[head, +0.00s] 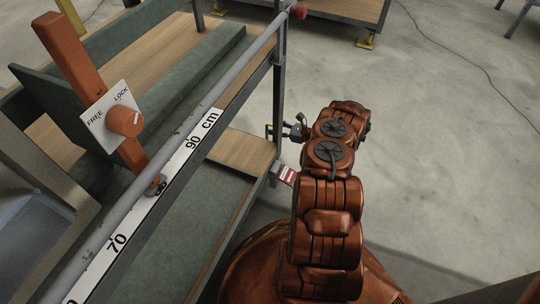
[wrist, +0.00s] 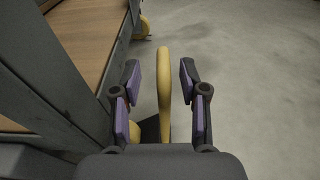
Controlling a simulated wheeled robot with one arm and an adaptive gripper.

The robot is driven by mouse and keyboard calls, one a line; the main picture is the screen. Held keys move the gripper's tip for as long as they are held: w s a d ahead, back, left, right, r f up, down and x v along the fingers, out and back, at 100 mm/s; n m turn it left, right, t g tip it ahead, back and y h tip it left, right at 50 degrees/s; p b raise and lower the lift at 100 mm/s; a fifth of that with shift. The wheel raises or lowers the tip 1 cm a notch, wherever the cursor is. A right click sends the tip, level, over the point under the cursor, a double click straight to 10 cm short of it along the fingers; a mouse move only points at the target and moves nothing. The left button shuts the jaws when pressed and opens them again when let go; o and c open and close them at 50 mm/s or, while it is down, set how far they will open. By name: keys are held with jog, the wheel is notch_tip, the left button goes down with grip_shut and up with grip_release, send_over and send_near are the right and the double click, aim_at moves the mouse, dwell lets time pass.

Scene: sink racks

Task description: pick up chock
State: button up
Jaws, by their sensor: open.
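In the wrist view a narrow yellow bar with a rounded top (wrist: 164,95) stands between the fingers of my gripper (wrist: 160,76). It looks like part of the chock, though its lower end is hidden behind the gripper body. My gripper is open, with its purple-padded fingers apart on either side of the bar and floor showing on both sides of it. In the head view my gripper (head: 295,131) is small, beside the rack's corner post.
A rack with wooden shelves (head: 240,149) and a grey rail stands close on the left. An orange lever with a FREE/LOCK plate (head: 109,115) is mounted on it. A yellow caster part (wrist: 141,28) shows at the far post. The concrete floor (head: 440,150) on the right is open.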

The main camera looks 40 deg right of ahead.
aim_at(267, 124)
jog(key=x, duration=0.1)
jog(key=b+x, duration=0.1)
jog(key=x, duration=0.1)
jog(key=b+x, duration=0.1)
jog(key=shift+w+r, duration=0.35)
grip_shut()
dwell(0.4)
